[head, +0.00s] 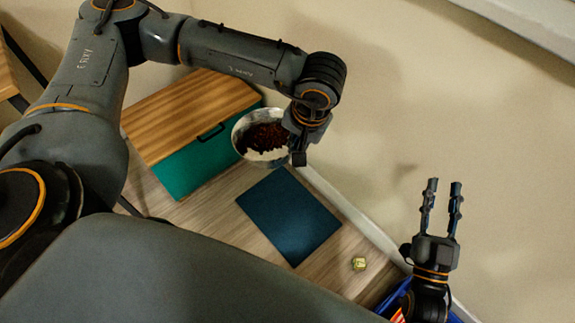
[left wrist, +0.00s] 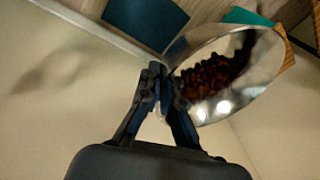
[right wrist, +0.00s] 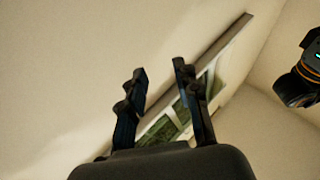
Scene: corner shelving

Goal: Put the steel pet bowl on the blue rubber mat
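The steel pet bowl (head: 240,130) holds dark brown kibble and is right of the green box in the head view. My left gripper (head: 299,158) is at the bowl's right side. In the left wrist view my left gripper (left wrist: 163,88) is closed on the rim of the bowl (left wrist: 258,72), which looks tilted in that view. The bowl appears raised off the shelf; its underside is hidden. The blue rubber mat (head: 289,215) lies flat and bare, nearer than the bowl; it also shows in the left wrist view (left wrist: 146,18). My right gripper (head: 443,184) is open and empty.
A green box (head: 190,163) with a wooden lid (head: 185,110) stands left of the bowl. A small yellowish cube (head: 359,264) lies right of the mat. A blue bin (head: 396,298) is at lower right. The wall runs along the shelf's right edge.

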